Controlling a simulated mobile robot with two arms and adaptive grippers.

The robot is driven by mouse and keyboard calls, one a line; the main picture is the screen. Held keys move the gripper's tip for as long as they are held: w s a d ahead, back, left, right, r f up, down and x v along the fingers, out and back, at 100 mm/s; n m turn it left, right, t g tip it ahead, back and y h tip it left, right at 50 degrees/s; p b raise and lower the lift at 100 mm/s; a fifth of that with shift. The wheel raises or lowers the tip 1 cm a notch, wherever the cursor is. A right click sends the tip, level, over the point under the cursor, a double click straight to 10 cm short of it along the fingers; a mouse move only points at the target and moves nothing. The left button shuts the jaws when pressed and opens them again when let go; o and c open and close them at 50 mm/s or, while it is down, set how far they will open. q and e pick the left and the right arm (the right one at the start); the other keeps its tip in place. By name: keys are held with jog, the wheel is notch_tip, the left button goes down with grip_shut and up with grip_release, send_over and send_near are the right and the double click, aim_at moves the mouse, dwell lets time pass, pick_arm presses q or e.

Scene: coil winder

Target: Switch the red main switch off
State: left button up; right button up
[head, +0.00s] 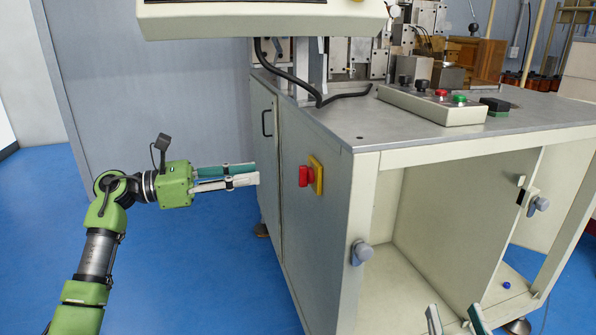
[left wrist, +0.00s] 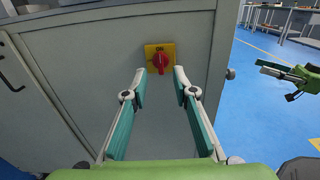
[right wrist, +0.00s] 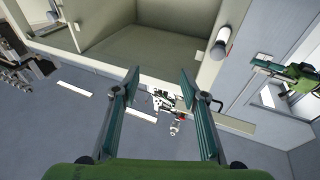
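The red main switch (head: 306,176) is a red knob on a yellow plate (head: 317,175) on the side panel of the grey cabinet. In the left wrist view the red knob (left wrist: 160,61) stands upright, with small lettering above it. My left gripper (head: 256,174) points at the panel from the left, short of the knob and not touching it. In the left wrist view its fingers (left wrist: 158,80) are spread either side of the knob, empty. My right gripper (head: 455,318) shows only its fingertips at the bottom of the head view. In the right wrist view its fingers (right wrist: 160,80) are apart and empty.
The cabinet (head: 337,150) has an open front compartment and a side door with a black handle (head: 267,122). A round grey knob (head: 361,252) sticks out at its front corner. A control box (head: 432,104) with buttons sits on top. Blue floor around my left arm is clear.

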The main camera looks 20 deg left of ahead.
aim_at(305, 176)
pick_arm(q)
jog(key=b+x, duration=0.1)
jog(key=x, duration=1)
pick_arm(e)
jog(key=shift+s+a+r+t+y, duration=0.15)
jog(key=shift+s+r+t, duration=0.25)
jog(key=shift+r, duration=0.5)
jog(key=shift+s+d+r+t+y, duration=0.1)
jog(key=shift+s+r+t+y, duration=0.1)
jog(key=shift+r+t, duration=0.55)
jog(key=shift+s+a+r+t+y, duration=0.15)
jog(key=shift+s+r+t, duration=0.1)
jog(key=shift+r, duration=0.8)
pick_arm(q)
jog(key=shift+w+d, duration=0.1)
jog(key=shift+w, duration=0.05)
grip_shut()
jog(key=shift+f, duration=0.1)
